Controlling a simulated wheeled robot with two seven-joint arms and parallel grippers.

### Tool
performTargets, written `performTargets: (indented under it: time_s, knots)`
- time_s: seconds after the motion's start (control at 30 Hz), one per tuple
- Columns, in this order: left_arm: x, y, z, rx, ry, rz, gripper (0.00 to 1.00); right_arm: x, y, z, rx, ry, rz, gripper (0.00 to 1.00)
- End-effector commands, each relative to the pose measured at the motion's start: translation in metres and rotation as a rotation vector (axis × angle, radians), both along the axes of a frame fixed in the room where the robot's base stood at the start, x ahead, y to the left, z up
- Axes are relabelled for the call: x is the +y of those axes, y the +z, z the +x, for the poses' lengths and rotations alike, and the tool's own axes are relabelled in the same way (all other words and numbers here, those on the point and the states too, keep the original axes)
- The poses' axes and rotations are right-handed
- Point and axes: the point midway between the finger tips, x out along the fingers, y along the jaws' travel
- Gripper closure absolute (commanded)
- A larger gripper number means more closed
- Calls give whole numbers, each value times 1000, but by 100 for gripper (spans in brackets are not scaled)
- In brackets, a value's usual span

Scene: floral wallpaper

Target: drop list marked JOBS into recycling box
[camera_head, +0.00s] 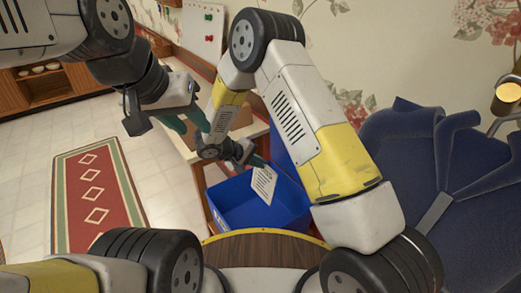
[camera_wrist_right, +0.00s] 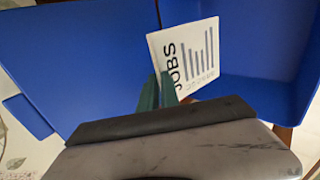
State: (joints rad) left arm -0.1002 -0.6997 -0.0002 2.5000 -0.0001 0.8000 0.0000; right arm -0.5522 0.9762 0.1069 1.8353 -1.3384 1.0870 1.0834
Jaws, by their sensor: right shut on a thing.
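The list marked JOBS is a white sheet with dark print; it shows in the head view (camera_head: 264,184) and in the right wrist view (camera_wrist_right: 190,52). My right gripper (camera_head: 253,160) is shut on its edge, with the teal fingertips (camera_wrist_right: 158,92) at the sheet's lower left corner in the wrist view. The sheet hangs tilted over the open blue recycling box (camera_head: 235,205), whose blue inside also shows in the wrist view (camera_wrist_right: 262,50). My left gripper (camera_head: 186,120) is empty, its teal fingers apart, left of and above the box.
A blue lid or panel (camera_wrist_right: 80,60) stands beside the box opening in the wrist view. A wooden table or cabinet edge (camera_head: 190,150) is behind the box. A dark blue chair (camera_head: 425,160) is at the right. The tiled floor with a red rug (camera_head: 92,190) is open at left.

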Motion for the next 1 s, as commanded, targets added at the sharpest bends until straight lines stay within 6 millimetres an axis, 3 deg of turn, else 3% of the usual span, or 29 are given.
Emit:
performTargets:
  time_s: [0.53,0.97,1.0]
  knots:
    - [0,0,0,0,0,0,64,1,-54,-1,1,-9,-2,100]
    - [0,0,0,0,0,0,64,1,-62,-1,-1,-7,-1,100]
    - [0,0,0,0,0,0,64,1,-62,-1,-1,-7,-1,88]
